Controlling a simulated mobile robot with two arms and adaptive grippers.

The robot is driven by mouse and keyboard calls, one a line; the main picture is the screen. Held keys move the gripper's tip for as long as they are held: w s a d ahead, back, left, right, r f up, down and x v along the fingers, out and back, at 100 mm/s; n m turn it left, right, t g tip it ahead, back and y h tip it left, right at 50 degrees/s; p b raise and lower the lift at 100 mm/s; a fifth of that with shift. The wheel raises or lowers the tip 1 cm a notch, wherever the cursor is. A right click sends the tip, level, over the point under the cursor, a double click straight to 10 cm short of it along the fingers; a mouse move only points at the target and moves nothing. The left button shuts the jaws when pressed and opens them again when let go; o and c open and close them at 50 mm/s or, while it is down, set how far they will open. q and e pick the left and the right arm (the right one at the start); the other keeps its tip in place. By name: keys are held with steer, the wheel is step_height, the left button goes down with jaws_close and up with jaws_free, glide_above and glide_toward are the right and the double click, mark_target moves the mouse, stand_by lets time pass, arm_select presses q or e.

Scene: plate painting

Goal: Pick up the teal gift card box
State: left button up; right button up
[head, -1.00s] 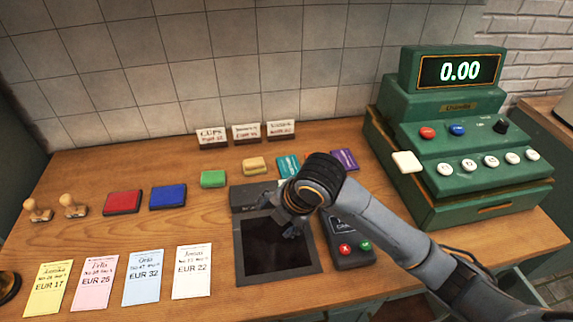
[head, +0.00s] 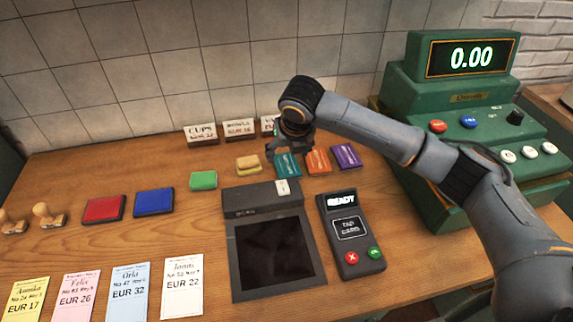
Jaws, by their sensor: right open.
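The teal gift card box (head: 287,168) lies on the wooden counter behind the card reader, left of an orange box (head: 318,161) and a purple box (head: 346,156). My right gripper (head: 290,148) is open and points down over the teal box, covering its far edge. I cannot tell whether the fingers touch the box. My left gripper is not in view.
A card reader (head: 350,249) and a dark pad (head: 321,255) stand in front. A yellow block (head: 248,165) and a green block (head: 203,181) lie to the left. Small signs (head: 239,129) stand behind. The green cash register (head: 420,98) is at the right.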

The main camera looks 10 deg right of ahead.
mark_target(286, 162)
steer(key=shift+w+f, duration=0.25)
steer(key=shift+f, duration=0.35)
steer(key=shift+w+f, duration=0.25)
steer(key=shift+f, duration=0.05)
steer(key=p+x, duration=0.1)
steer(key=x, duration=0.3)
steer(key=shift+w+d, duration=0.1)
steer(key=shift+w, duration=0.2)
steer(key=shift+f+p, duration=0.25)
steer(key=shift+p, duration=0.25)
steer(key=c, duration=0.8)
